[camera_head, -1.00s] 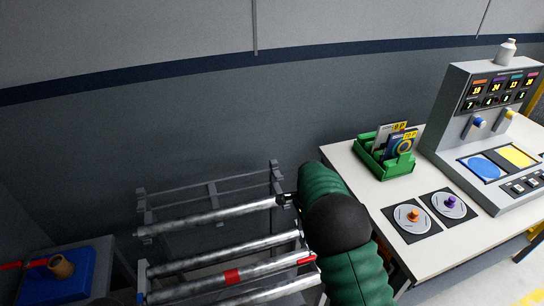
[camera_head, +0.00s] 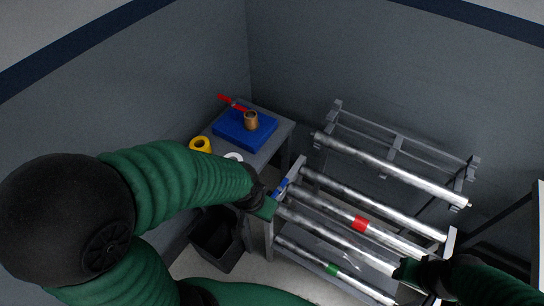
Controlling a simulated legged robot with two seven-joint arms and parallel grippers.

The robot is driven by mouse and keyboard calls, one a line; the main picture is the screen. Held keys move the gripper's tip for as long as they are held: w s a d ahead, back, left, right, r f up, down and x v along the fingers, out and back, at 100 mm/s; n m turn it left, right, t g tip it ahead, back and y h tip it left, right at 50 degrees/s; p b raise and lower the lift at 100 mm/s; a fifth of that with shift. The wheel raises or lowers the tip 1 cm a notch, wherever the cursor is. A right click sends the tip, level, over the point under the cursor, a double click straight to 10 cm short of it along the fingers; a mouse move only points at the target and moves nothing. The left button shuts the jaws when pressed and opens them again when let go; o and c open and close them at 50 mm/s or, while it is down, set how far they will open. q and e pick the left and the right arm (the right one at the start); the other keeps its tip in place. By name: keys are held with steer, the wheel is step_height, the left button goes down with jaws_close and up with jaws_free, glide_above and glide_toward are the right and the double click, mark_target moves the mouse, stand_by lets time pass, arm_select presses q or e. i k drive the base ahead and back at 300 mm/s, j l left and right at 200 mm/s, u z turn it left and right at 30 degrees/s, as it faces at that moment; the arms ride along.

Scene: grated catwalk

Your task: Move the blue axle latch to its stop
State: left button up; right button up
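A small blue latch (camera_head: 281,187) sits at the left end frame of a grey rack holding several metal axles. My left gripper (camera_head: 268,207) is at that same end of the rack, just in front of and below the latch. Its fingertips are small and partly hidden by the wrist, so I cannot tell whether it touches the latch or is open. My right gripper (camera_head: 405,270) is at the lower right end of the rack, near the axle ends. Its fingers are dark and I cannot tell their opening.
One axle has a red band (camera_head: 360,224), another a green band (camera_head: 332,269). An upper axle (camera_head: 390,168) lies behind. To the left, a table holds a blue tray (camera_head: 243,128) with a brown cylinder (camera_head: 251,120); a yellow ring (camera_head: 200,145) is nearby. A dark bin (camera_head: 217,240) stands below.

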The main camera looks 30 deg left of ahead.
mark_target(280, 189)
steer(key=u, duration=0.75)
